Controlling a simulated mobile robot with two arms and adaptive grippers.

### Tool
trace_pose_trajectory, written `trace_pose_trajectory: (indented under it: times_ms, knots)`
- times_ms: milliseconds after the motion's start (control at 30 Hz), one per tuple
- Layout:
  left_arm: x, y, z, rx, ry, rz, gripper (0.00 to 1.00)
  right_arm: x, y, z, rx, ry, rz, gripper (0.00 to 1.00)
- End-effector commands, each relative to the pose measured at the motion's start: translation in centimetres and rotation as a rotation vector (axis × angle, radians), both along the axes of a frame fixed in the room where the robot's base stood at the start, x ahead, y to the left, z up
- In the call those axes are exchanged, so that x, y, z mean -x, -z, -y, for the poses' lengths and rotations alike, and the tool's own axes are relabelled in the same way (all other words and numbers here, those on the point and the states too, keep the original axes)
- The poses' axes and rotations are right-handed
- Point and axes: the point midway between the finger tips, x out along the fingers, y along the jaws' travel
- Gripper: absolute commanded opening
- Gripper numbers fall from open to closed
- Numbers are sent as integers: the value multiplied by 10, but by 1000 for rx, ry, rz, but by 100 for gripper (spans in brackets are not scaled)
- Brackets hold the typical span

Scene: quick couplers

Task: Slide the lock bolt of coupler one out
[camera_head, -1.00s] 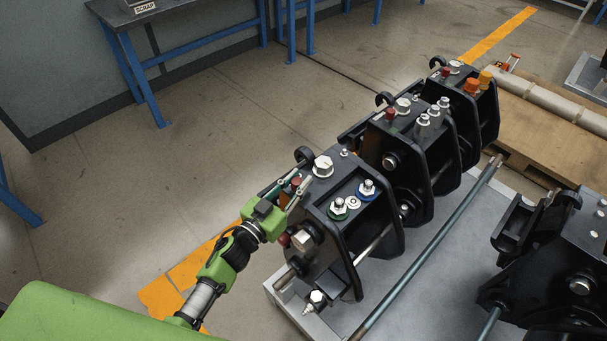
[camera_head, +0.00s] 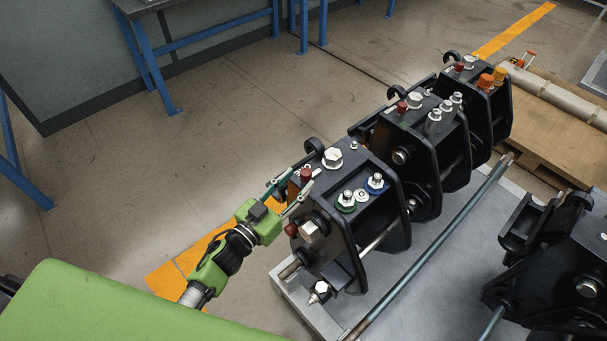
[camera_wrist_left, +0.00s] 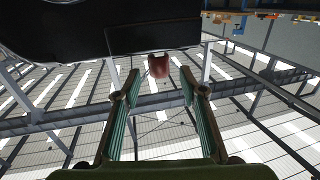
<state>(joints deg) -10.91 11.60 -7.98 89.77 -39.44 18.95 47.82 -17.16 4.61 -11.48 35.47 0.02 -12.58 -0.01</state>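Coupler one (camera_head: 330,183) is the nearest black coupler in the row, in the middle of the head view. It has a red knob (camera_head: 306,174) at its top left edge and another dark red knob (camera_head: 291,230) lower on its side. In the left wrist view, a red knob (camera_wrist_left: 158,66) shows just beyond and between the two spread, empty fingers (camera_wrist_left: 157,95), next to the coupler's black body. The lock bolt's shaft cannot be made out. My right gripper is out of view.
More black couplers (camera_head: 425,125) stand close behind on the grey stand (camera_head: 430,265). A long rod (camera_head: 430,250) runs along the stand, with another black coupler (camera_head: 570,250) at right. The floor to the left is clear up to a blue-legged bench (camera_head: 150,70).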

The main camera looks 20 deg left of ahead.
Motion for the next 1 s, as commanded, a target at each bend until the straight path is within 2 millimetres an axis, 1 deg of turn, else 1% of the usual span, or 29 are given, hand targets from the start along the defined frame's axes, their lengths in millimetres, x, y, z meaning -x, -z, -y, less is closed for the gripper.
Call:
trace_pose_trajectory:
  times_ms: [33, 200, 300, 400, 567, 1000]
  knots:
    - [12, 1, -5, -1, 0, -4, 38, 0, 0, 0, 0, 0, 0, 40]
    - [44, 1, -18, -1, 0, -3, 38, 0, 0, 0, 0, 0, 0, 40]
    - [58, 1, -24, -1, -1, -3, 38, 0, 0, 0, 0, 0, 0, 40]
    - [67, 1, -28, 0, 0, -1, 38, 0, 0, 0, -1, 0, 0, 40]
    - [73, 0, -31, -1, -1, 0, 38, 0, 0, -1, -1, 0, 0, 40]
    - [73, 0, -31, 0, -1, 0, 38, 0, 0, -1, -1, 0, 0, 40]
